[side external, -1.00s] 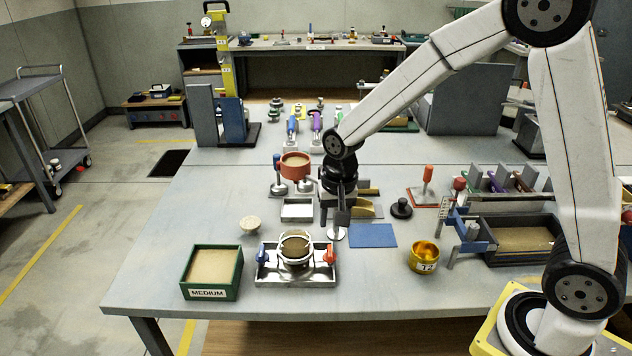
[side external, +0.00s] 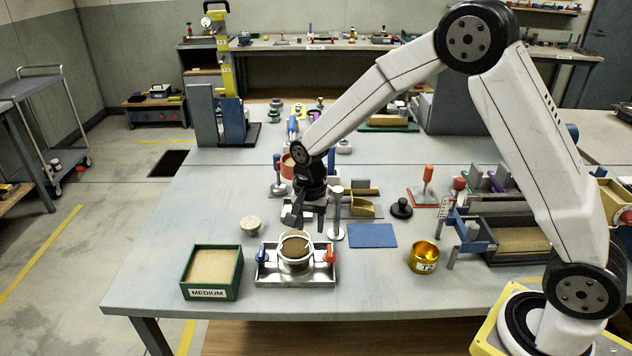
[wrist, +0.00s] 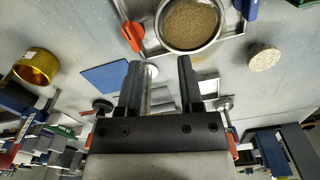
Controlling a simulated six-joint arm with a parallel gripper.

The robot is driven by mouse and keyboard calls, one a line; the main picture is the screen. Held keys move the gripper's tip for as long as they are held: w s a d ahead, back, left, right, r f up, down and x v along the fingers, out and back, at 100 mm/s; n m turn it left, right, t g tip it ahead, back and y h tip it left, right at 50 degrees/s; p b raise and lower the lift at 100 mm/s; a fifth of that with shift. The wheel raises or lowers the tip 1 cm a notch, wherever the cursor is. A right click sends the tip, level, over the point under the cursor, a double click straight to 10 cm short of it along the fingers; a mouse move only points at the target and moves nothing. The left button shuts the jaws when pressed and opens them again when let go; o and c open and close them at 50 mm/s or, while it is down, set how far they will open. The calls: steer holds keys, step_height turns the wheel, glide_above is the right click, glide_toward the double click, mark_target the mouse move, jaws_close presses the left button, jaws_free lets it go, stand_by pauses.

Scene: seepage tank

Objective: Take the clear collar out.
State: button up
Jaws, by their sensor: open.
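The clear collar (side external: 295,264) looks like a pale ring with sand inside, standing upright in a shallow metal tray (side external: 268,276) with a blue clamp (side external: 262,255) on its left and an orange one (side external: 330,254) on its right. In the wrist view the round collar rim (wrist: 222,36) shows at the top, ahead of the fingertips. My gripper (side external: 306,218) is open, empty and pointing down, above and behind the collar, apart from it. It also shows in the wrist view (wrist: 160,66). How the clamps meet the collar is too small to tell.
A green box labelled MEDIUM (side external: 237,274) stands left of the tray. A pale round disc (side external: 250,225) lies behind it. A metal post (side external: 338,215) on a round foot and a blue mat (side external: 372,236) are to the right, with a gold cup (side external: 423,257) beyond.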

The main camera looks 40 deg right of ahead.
mark_target(309, 241)
steer(key=shift+a+f, duration=0.2)
steer(key=shift+f, duration=2.45)
steer(key=shift+c, duration=0.2)
jaws_close()
